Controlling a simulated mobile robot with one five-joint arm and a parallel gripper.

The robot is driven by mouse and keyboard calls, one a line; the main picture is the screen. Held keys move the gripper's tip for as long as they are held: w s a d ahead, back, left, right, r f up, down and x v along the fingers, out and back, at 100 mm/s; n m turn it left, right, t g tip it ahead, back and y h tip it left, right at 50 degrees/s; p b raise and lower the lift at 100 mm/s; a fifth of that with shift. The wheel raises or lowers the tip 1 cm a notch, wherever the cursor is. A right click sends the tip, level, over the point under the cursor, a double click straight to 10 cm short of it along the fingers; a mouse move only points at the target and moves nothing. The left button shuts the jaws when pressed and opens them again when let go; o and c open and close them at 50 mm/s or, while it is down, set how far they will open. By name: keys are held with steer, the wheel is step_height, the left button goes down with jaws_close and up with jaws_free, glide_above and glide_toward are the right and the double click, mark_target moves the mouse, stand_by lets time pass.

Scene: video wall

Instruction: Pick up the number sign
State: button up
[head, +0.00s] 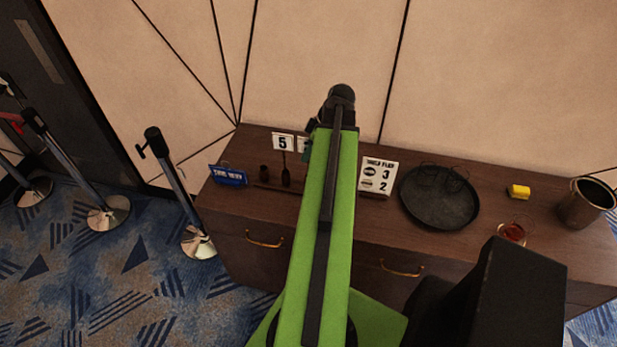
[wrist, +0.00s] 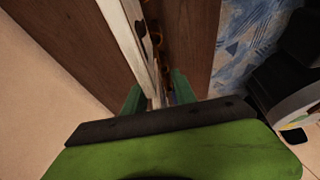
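A white number sign with a black 5 (head: 283,142) stands at the back left of the wooden cabinet. A second small white sign (head: 302,145) beside it is mostly hidden by my arm. A white board with 3 and 2 (head: 377,176) stands right of my arm. In the wrist view, my gripper (wrist: 158,97) has its two green fingers apart, one on each side of a white panel (wrist: 128,40) seen nearly edge-on. I cannot tell which sign this panel is, and no firm contact shows.
The cabinet (head: 325,232) also holds a blue sign (head: 228,177), a round black tray (head: 438,205), a yellow block (head: 519,191), a glass of amber drink (head: 512,232) and a dark bucket (head: 584,204). Barrier posts (head: 175,190) stand at left. A wall rises behind.

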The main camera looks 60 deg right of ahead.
steer(key=shift+r, duration=0.1)
steer(key=shift+c, duration=0.4)
jaws_close()
stand_by(0.8)
